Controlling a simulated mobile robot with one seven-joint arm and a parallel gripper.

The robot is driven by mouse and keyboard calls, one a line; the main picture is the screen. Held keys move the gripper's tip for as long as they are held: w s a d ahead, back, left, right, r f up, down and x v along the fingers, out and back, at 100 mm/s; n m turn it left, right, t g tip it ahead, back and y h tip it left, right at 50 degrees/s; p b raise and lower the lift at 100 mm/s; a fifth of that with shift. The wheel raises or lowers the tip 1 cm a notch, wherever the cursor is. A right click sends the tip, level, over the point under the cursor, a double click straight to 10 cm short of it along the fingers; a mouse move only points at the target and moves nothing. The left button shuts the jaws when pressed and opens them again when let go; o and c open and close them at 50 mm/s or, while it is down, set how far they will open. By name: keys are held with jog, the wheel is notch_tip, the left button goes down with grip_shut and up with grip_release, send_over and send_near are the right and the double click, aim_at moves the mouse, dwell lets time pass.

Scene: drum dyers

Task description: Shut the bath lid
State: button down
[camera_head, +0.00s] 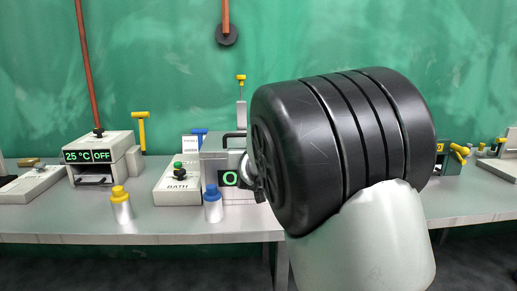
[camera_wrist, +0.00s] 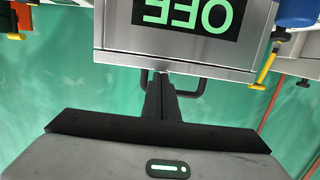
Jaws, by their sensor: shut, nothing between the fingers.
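The bath is a metal box (camera_head: 212,153) on the bench, left of my large black arm link, which hides its right side. A dark handle (camera_head: 233,136) stands at its top, and part of a green-lit display shows on its front. In the wrist view, upside down, the box front (camera_wrist: 120,35) reads OFF, and the dark handle (camera_wrist: 204,84) shows at its top edge. My gripper (camera_wrist: 162,78) is shut and empty, its fingertips at the handle; I cannot tell whether they touch. The lid's angle is not clear.
A white BATH control box (camera_head: 178,188) with a green knob stands left of the bath. A blue-capped bottle (camera_head: 213,205) and a yellow-capped bottle (camera_head: 121,207) stand near the bench's front. A 25 °C unit (camera_head: 95,150) is further left. A green wall is behind.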

jog(key=f, duration=0.2)
jog(key=shift+s+f, duration=0.2)
jog(key=shift+f, duration=0.1)
jog(key=shift+a, duration=0.1)
notch_tip(320, 180, up, 6)
jog(key=p, duration=0.2)
jog(key=s+d+f+g, duration=0.3)
jog(key=s+g, duration=0.1)
jog(key=s, duration=1.1)
jog(key=s+d+f+g, duration=0.3)
jog(key=s+d, duration=0.1)
jog(key=s, duration=1.1)
jog(key=s+d+f+g, duration=0.3)
jog(key=s+g, duration=0.1)
jog(key=s, duration=1.1)
notch_tip(320, 180, up, 22)
jog(key=p, duration=2.3)
jog(key=shift+r, duration=0.15)
